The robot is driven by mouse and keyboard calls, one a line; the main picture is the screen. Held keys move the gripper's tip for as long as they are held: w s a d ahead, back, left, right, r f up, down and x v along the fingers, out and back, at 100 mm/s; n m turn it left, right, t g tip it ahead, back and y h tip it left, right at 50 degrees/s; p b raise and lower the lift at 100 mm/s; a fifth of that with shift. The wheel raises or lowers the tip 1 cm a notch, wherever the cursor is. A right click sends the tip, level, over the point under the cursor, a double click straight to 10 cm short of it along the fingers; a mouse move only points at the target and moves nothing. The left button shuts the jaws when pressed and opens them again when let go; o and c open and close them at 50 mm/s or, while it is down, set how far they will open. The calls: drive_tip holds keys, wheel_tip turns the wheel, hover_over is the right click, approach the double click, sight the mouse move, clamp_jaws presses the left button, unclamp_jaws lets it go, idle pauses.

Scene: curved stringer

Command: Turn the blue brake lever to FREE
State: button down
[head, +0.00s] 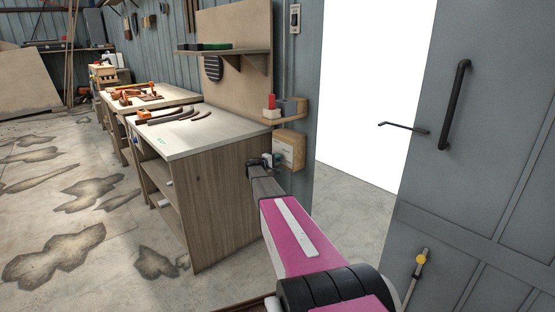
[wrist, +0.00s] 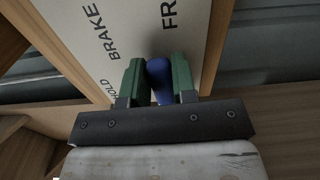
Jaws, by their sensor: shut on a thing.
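The blue brake lever (wrist: 158,70) stands between the two green finger pads of my gripper (wrist: 157,88) in the wrist view. My gripper is shut on it. Behind it is a pale label plate (wrist: 132,48) with the words HOLD and BRAKE at the left and a word starting FR at the right, cut off by the frame edge. In the head view my gripper (head: 267,161) is at the lower left of a small wooden box (head: 290,149) on the wall by the workbench end. The lever is hidden there by my gripper.
A workbench (head: 215,133) with tools stands left of the box. A small shelf (head: 286,117) with a red item and a grey block is just above the box. A bright doorway and a grey door (head: 485,130) with a black handle are at the right.

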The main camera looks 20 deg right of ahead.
drive_tip(key=shift+a+f+m, duration=0.1)
drive_tip(key=shift+f+m, duration=0.1)
drive_tip(key=shift+m, duration=0.1)
idle(0.4)
drive_tip(key=c, duration=0.9)
unclamp_jaws()
drive_tip(key=shift+s+a, duration=0.1)
drive_tip(key=v, duration=1)
drive_tip(key=shift+s+a, duration=0.1)
drive_tip(key=shift+a, duration=0.2)
drive_tip(key=s+a+f+m+g+y, duration=0.1)
drive_tip(key=s+a+f+g+y, duration=0.15)
drive_tip(key=s, duration=0.55)
drive_tip(key=s+a+f+m+g+y, duration=0.1)
drive_tip(key=s+a+f+y, duration=0.15)
drive_tip(key=s, duration=0.65)
drive_tip(key=s+a+f+m+g+y, duration=0.1)
drive_tip(key=s+a+f+y, duration=0.15)
drive_tip(key=s, duration=0.55)
drive_tip(key=s+a+y, duration=0.3)
drive_tip(key=s+a, duration=0.1)
drive_tip(key=s, duration=0.2)
drive_tip(key=s+a+f+g+y, duration=0.1)
drive_tip(key=s+a+y, duration=0.2)
drive_tip(key=s, duration=0.4)
drive_tip(key=s+a+y, duration=0.3)
drive_tip(key=s+a, duration=0.3)
drive_tip(key=shift+s+f+m+g+y, duration=0.2)
drive_tip(key=shift+m+g+y, duration=0.05)
drive_tip(key=shift+m+g, duration=0.15)
